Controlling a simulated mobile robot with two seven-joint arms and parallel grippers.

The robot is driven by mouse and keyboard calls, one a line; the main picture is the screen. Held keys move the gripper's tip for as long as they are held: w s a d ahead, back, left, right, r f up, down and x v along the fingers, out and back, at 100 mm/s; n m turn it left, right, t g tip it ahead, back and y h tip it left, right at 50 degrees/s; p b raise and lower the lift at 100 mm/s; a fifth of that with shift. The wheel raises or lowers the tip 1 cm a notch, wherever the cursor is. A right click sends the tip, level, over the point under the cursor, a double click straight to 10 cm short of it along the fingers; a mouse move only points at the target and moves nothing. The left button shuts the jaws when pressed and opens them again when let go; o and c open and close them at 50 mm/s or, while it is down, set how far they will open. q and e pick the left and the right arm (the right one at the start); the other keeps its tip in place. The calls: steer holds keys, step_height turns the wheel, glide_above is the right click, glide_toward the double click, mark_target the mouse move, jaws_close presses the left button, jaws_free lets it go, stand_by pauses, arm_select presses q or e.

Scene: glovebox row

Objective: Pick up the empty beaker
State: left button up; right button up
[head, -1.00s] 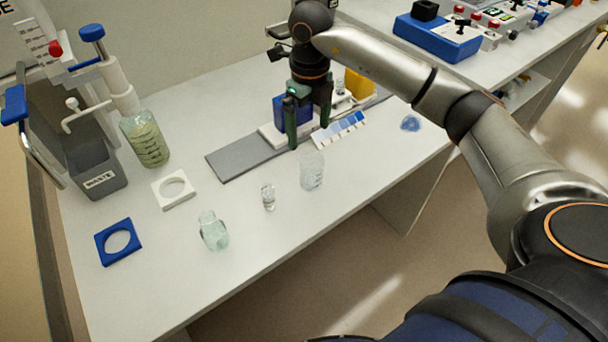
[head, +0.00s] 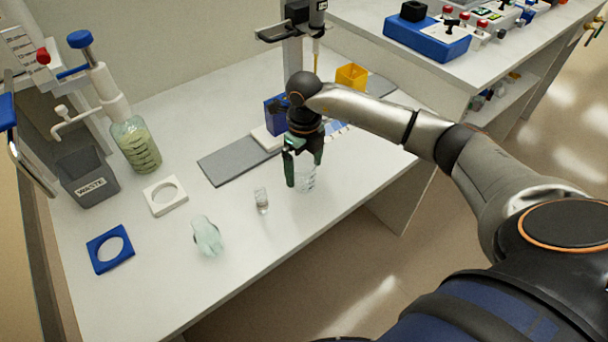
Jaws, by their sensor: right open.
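The clear glass beaker (head: 306,182) stands upright on the white bench, right of the small glass vial. My right gripper (head: 304,172) points down at the beaker, with one finger at its left side and the other at its right rear. The fingers are open and overlap the beaker's upper part in the head view; I cannot tell whether they touch the glass. The beaker's rim is partly hidden by the gripper. My left gripper is not in view.
A white ring holder (head: 152,204), blue ring holder (head: 97,262), grey waste bin (head: 84,190) and dispenser bottle (head: 136,147) are further left. A grey mat (head: 228,163) lies behind.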

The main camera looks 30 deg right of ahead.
steer(key=c, duration=1.3)
steer(key=shift+o, duration=0.2)
steer(key=shift+r, duration=0.1)
